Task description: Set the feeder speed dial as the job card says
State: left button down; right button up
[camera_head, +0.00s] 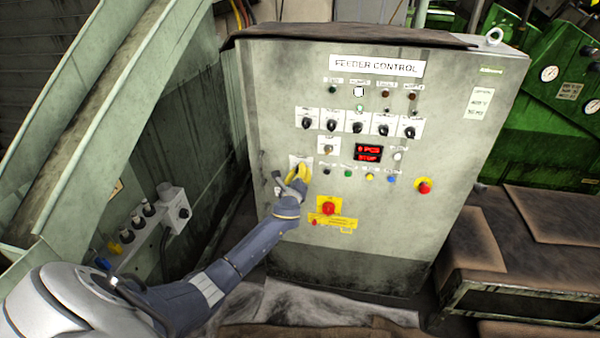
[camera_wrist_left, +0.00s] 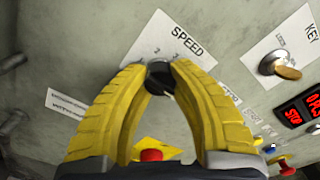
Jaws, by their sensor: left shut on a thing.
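The speed dial (camera_wrist_left: 158,80) is a small dark knob on a white plate marked SPEED (camera_wrist_left: 172,42), on the front of the grey feeder control cabinet (camera_head: 440,225). My left gripper (camera_head: 302,173) is at this plate in the head view, with its fingers hiding the dial. In the left wrist view, its yellow fingers (camera_wrist_left: 160,78) close on the dial from both sides. The dial's pointer cannot be read. A white card (camera_head: 480,103) hangs at the cabinet's upper right. Its text is too small to read, and I cannot tell if it is the job card. My right gripper is not in view.
A red display (camera_head: 368,153) appears to read 0 PCS and STOP. A key switch (camera_wrist_left: 280,66) sits near the dial. A red knob on a yellow plate (camera_head: 328,208) is just below my gripper. A red mushroom button (camera_head: 424,186) and several black selector knobs are on the panel.

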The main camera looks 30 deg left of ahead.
pick_arm(q)
jog(key=shift+a+r, duration=0.15)
jog(key=shift+a, duration=0.1)
jog(key=c, duration=1.3)
grip_release()
jog(key=o, duration=0.3)
jog(key=shift+d, duration=0.15)
jog(key=v, duration=1.2)
